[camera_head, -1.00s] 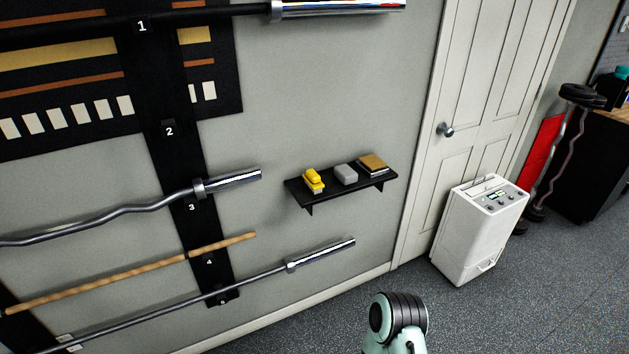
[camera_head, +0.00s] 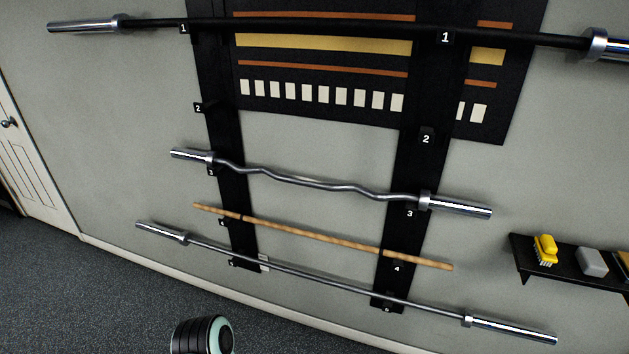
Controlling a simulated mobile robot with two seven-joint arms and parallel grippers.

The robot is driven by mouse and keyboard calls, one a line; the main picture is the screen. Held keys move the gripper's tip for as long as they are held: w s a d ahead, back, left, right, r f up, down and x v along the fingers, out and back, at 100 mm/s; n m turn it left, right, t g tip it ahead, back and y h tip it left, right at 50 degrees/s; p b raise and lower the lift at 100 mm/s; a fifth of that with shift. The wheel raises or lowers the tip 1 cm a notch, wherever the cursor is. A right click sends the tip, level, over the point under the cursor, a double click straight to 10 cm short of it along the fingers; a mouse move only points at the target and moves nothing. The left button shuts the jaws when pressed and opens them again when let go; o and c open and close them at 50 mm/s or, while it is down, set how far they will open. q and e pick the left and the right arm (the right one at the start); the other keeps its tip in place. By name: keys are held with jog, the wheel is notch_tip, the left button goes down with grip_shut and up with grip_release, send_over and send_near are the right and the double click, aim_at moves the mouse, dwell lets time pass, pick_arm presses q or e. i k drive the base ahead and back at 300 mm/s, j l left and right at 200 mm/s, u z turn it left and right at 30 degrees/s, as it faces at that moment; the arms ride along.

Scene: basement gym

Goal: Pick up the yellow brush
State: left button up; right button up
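The yellow brush (camera_head: 545,249) stands on a small black wall shelf (camera_head: 567,282) at the right of the head view. Its pale bristles point down and its yellow body is on top. A grey block (camera_head: 592,262) sits beside it on the shelf. Part of another item (camera_head: 622,260) shows at the right picture edge, cut off. Neither gripper is in view.
A wall rack holds a straight bar at the top, a wavy curl bar (camera_head: 330,186), a wooden stick (camera_head: 320,236) and a lower steel bar (camera_head: 310,273). The lower bar's end (camera_head: 515,331) juts out below the shelf. A white door (camera_head: 30,150) is at the left.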

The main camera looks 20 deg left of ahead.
aim_at(544, 245)
jog(key=i+l+u, duration=0.1)
jog(key=l, duration=0.35)
jog(key=i+l+u, duration=0.1)
jog(key=l, duration=0.4)
jog(key=i+l+u, duration=0.1)
jog(key=l, duration=0.35)
